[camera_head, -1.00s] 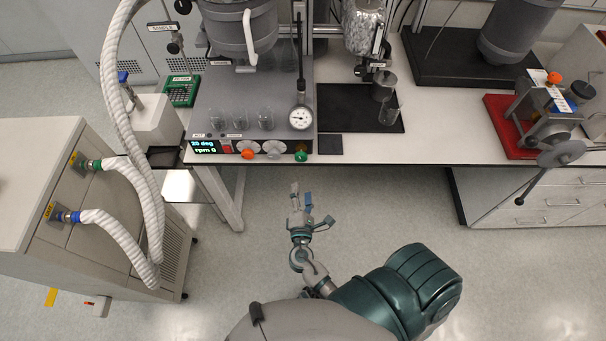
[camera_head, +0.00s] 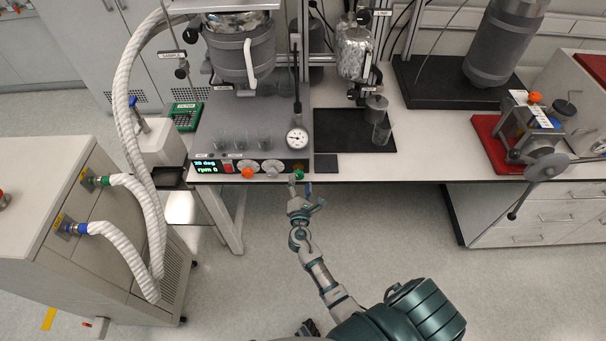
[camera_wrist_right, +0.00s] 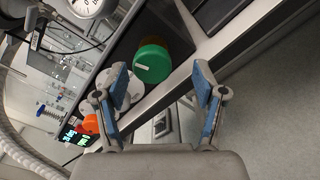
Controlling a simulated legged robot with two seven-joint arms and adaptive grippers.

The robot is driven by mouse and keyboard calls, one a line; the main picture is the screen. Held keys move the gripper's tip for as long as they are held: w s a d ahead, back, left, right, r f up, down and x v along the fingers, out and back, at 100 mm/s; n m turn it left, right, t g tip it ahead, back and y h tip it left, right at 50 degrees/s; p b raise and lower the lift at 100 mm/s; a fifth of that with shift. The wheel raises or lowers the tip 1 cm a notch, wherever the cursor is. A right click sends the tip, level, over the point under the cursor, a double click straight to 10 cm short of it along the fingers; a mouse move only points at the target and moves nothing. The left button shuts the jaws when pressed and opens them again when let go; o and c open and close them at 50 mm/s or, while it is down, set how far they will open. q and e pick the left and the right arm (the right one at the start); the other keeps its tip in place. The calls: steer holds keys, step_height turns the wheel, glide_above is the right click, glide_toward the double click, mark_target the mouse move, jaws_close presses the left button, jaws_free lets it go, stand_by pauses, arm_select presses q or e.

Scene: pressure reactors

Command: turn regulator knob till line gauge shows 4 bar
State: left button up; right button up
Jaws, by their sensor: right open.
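A round white line gauge (camera_head: 297,138) stands upright on the bench unit, with its dial facing me; its reading is too small to tell. Below it, a green knob (camera_head: 299,174) sits at the right end of the front panel, and I cannot tell from labels whether it is the regulator knob. My right gripper (camera_head: 305,195) is open and empty just in front of the panel. In the right wrist view the green knob (camera_wrist_right: 152,62) shows ahead, between the two blue-padded fingers (camera_wrist_right: 160,78), apart from both. My left gripper is not in view.
An orange knob (camera_head: 247,173) and grey knobs (camera_head: 272,168) line the same panel, beside a lit display (camera_head: 205,167). Glass beakers (camera_head: 240,142) stand above it. White hoses (camera_head: 130,205) run at the left. The floor before the bench is clear.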

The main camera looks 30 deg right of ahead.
mark_target(298, 178)
steer(key=x, duration=0.4)
steer(key=shift+d+f, duration=0.15)
steer(key=shift+d, duration=0.15)
steer(key=c, duration=0.7)
steer(key=shift+s+a, duration=0.1)
steer(key=shift+a, duration=0.25)
steer(key=c, duration=0.4)
steer(key=shift+a, duration=0.9)
steer(key=shift+c, duration=0.2)
steer(key=shift+d, duration=0.35)
steer(key=shift+d+f+m+b, duration=0.1)
steer(key=shift+d+m+b, duration=0.05)
steer(key=shift+m+b, duration=0.75)
steer(key=shift+a+r+m+b, duration=0.2)
steer(key=shift+m+b, duration=0.7)
steer(key=shift+m, duration=0.3)
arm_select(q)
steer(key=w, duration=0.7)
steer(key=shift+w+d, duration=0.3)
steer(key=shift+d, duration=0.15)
arm_select(e)
steer(key=shift+d+r, duration=0.15)
